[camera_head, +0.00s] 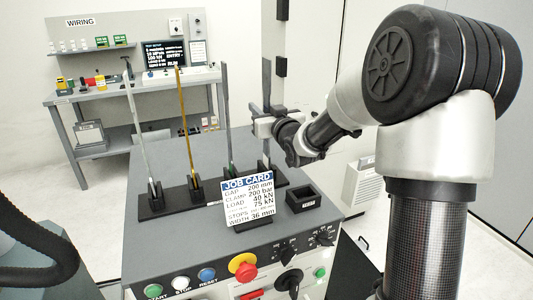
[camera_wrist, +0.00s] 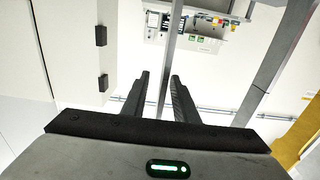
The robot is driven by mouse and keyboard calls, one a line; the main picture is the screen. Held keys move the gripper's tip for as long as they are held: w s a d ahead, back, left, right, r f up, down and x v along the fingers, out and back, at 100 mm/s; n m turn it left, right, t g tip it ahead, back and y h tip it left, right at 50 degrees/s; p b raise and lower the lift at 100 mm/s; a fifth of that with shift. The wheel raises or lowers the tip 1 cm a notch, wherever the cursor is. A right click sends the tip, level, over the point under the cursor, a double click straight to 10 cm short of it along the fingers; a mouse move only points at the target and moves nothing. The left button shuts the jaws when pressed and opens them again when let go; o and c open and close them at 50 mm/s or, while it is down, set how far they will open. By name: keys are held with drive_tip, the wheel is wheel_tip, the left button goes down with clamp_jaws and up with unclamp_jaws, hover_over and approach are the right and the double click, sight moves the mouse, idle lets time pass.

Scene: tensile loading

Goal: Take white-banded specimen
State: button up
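Several upright bar specimens stand in dark holders on the grey bench top in the head view. From left to right they are a light grey bar (camera_head: 137,125), a gold bar (camera_head: 182,115), a grey bar (camera_head: 226,110) and another grey bar (camera_head: 266,85). I cannot make out a white band on any of them. My gripper (camera_head: 264,126) is at the rightmost bar, around its middle height. In the wrist view, my gripper (camera_wrist: 160,85) has its black fingers apart, with that grey bar (camera_wrist: 170,65) seen between them and gaps on both sides.
A job card (camera_head: 248,200) stands in front of the holders, beside a small black tray (camera_head: 302,199). Buttons and a red-yellow emergency stop (camera_head: 243,266) line the front edge. A neighbouring grey bar (camera_wrist: 275,62) and the gold bar (camera_wrist: 298,140) show at the wrist view's right.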

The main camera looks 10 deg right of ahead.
drive_tip(key=shift+c, duration=0.3)
clamp_jaws()
idle(1.1)
drive_tip(key=shift+r, duration=0.2)
